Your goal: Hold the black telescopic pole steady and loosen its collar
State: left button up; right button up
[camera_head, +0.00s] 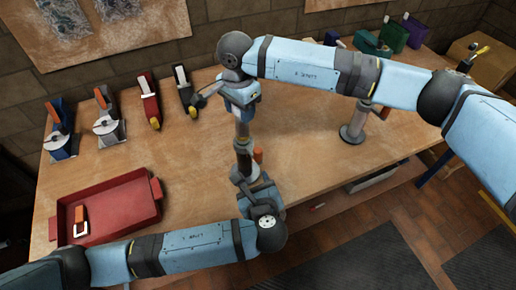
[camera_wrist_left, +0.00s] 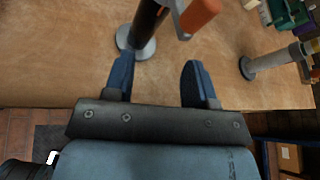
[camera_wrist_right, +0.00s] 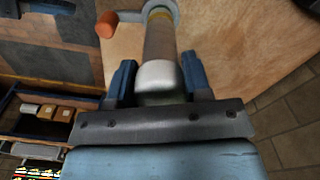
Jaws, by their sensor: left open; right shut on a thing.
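The black telescopic pole (camera_head: 243,158) stands upright on the table, with a grey-brown upper tube (camera_wrist_right: 160,42). Its round base shows in the left wrist view (camera_wrist_left: 146,48). The collar (camera_wrist_right: 158,8) has an orange lever (camera_wrist_left: 200,14), which also shows in the right wrist view (camera_wrist_right: 107,24). My right gripper (camera_head: 242,110) is shut on the pole's pale top end (camera_wrist_right: 160,78), above the collar. My left gripper (camera_head: 248,182) is open and empty, low on the near side. In the left wrist view its fingers (camera_wrist_left: 157,75) point toward the pole, which appears beyond their tips.
A second, grey pole (camera_head: 356,122) with an orange lever stands to the right. A red tray (camera_head: 110,207) is at the front left. Several clamp-like tools (camera_head: 108,123) line the back left. Green and purple cases (camera_head: 390,37) and a cardboard box (camera_head: 482,65) are at back right.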

aim_at(259, 154)
pick_arm(q)
jog(key=s+d+r+m+t, duration=0.3)
jog(key=s+r+t, duration=0.1)
jog(key=shift+y, duration=0.4)
jog(key=w, duration=0.4)
jog(key=w+a, duration=0.1)
jog(key=w, duration=0.6)
jog(key=shift+w+a+f, duration=0.1)
jog(key=shift+w+a, duration=0.25)
jog(key=shift+a, duration=0.05)
grip_shut()
